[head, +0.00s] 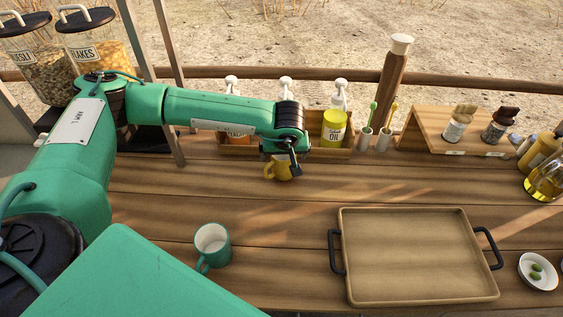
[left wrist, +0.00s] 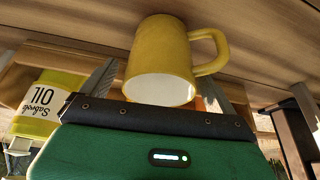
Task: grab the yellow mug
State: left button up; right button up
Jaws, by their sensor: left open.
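The yellow mug (head: 276,170) is on the wooden counter in front of the bottle rack, partly hidden by my left gripper (head: 290,168). In the left wrist view the yellow mug (left wrist: 161,58) appears upside down, its pale opening toward the palm and its handle to the right. The fingers of my left gripper (left wrist: 160,80) are open, one on each side of the mug body. I cannot tell whether they touch it. My right gripper is not in view.
A teal mug (head: 212,245) stands at front left. A wooden tray (head: 415,296) with black handles lies at front right, beside a small white bowl (head: 538,271). The rack with an oil bottle (head: 334,128) stands just behind the yellow mug. The counter between is bare.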

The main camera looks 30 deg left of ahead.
pick_arm(q)
jog(key=shift+x, duration=0.9)
jog(key=shift+c, duration=0.4)
jog(key=c, duration=1)
jog(key=shift+c, duration=0.6)
jog(key=shift+r, duration=0.15)
